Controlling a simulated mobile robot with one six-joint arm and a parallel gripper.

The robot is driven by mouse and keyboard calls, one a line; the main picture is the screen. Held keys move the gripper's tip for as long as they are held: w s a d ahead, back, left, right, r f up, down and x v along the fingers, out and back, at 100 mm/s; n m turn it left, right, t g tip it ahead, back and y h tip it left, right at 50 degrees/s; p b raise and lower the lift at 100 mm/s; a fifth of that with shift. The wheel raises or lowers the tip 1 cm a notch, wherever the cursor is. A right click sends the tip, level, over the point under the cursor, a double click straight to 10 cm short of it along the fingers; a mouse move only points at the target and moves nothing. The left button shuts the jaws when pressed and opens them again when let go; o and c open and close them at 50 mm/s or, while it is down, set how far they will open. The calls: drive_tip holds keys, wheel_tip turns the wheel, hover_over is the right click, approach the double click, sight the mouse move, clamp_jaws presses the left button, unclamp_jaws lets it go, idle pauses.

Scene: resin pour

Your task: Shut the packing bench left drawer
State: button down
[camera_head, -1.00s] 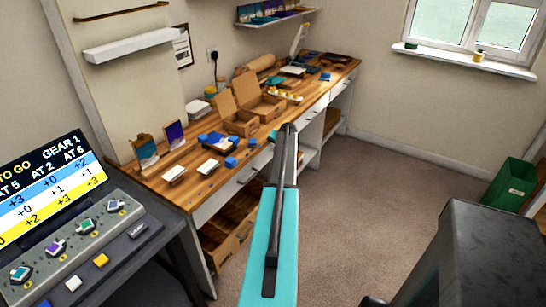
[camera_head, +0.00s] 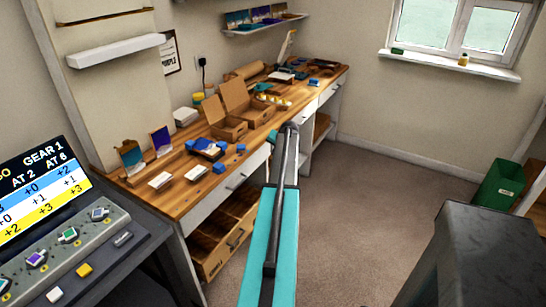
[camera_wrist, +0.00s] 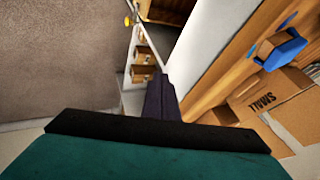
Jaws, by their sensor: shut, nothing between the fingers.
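The packing bench (camera_head: 190,193) has a wooden top and runs along the wall in the head view. Its left drawer (camera_head: 215,196) has a white front with a handle below the worktop. I cannot tell from this angle whether it stands slightly out. My arm reaches up in front of the bench and hides the right end of that front. My gripper (camera_wrist: 161,98) shows in the wrist view as dark fingers, shut and empty, beside a long white panel. Whether the fingers touch the panel is not clear.
Wooden crates (camera_head: 222,247) stand under the bench. An open cardboard box (camera_head: 226,127), blue blocks and white cards lie on top. A console (camera_head: 70,245) is at the left, a dark block (camera_head: 480,250) at the right, and a green bin (camera_head: 498,184) beyond. Carpet between is clear.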

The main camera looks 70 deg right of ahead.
drive_tip(key=shift+v, duration=1.35)
